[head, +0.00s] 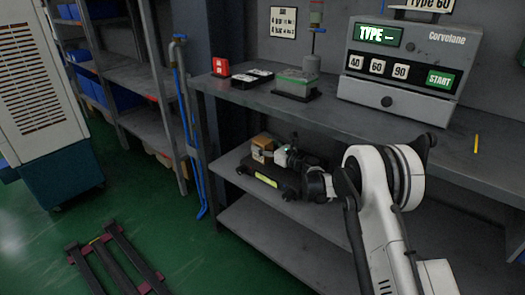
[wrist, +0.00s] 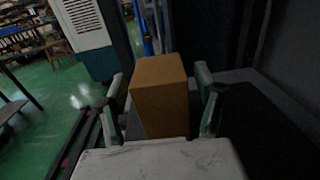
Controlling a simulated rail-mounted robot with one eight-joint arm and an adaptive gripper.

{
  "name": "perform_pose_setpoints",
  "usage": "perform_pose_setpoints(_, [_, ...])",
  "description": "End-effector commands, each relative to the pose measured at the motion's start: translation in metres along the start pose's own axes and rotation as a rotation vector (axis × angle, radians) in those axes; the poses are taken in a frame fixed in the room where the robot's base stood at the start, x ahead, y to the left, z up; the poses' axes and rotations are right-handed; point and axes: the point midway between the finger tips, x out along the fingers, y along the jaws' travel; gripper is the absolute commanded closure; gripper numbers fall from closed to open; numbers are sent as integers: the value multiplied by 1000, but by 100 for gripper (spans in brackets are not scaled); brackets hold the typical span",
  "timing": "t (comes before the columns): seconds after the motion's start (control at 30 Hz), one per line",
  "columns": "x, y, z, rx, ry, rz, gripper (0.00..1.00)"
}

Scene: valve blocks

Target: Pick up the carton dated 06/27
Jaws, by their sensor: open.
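A brown carton (head: 262,147) stands on the middle shelf under the bench, near its left end. In the wrist view the carton (wrist: 160,95) is upright and fills the space between my fingers. No date can be read on the faces that show. My gripper (head: 281,155) reaches in under the benchtop from the right. In the wrist view my gripper (wrist: 158,88) is open, with one finger on each side of the carton. Narrow gaps seem to show beside the carton; contact cannot be told for certain.
The benchtop (head: 330,106) hangs over my forearm and gripper. On it stand a red box (head: 221,67), black trays (head: 252,78), a green-grey block (head: 295,82) and a Corvelane machine (head: 408,69). The lower shelf (head: 270,235) is bare. Blue pipes (head: 186,120) run beside the bench's left end.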

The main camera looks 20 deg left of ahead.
Motion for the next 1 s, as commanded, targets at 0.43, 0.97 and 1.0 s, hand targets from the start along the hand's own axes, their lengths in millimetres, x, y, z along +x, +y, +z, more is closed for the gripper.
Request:
perform_pose_setpoints(0.43, [8, 0, 0, 0, 0, -1, 53])
perform_pose_setpoints(0.97, [8, 0, 1, 0, 0, -1, 92])
perform_pose_setpoints(1.0, [8, -1, 2, 0, 0, -1, 92])
